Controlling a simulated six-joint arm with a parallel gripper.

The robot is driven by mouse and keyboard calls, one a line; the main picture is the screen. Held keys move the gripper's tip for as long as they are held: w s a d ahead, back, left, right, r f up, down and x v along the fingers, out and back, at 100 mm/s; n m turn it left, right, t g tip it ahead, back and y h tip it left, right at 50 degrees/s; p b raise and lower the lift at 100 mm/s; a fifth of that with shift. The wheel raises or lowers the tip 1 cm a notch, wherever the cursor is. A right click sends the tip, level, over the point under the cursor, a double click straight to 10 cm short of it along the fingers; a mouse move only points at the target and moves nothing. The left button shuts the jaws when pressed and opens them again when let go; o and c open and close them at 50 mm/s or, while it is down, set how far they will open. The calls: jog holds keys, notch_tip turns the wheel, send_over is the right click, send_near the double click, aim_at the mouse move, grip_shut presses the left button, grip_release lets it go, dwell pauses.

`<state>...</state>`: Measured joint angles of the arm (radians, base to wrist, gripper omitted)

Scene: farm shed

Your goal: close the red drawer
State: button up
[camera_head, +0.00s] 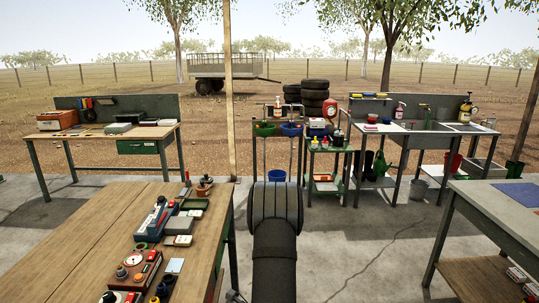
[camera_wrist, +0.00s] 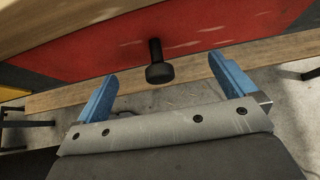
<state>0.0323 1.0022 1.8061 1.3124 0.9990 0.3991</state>
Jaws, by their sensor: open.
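The red drawer's front (camera_wrist: 100,58) fills the upper part of the wrist view, below a wooden edge, with a dark panel to its left. A black round knob (camera_wrist: 160,73) sticks out from it. My gripper (camera_wrist: 163,70) has two blue fingers, spread wide and empty. The knob lies between the fingers' lines, apart from both. How far out the drawer stands cannot be told. In the head view I see neither the red drawer nor my gripper; my dark arm covers the lower middle.
A wooden bench (camera_head: 95,215) with several tools and boxes stands at the left front. A grey-topped bench (camera_head: 485,200) is at the right. A back-left table (camera_head: 85,133) has a green drawer (camera_head: 142,147). Concrete floor (camera_head: 350,250) is clear between the benches.

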jog(key=v, duration=0.7)
dwell(0.5)
jog(key=x, duration=0.6)
jog(key=shift+a+f, duration=0.15)
jog(key=shift+f, duration=0.15)
dwell(0.3)
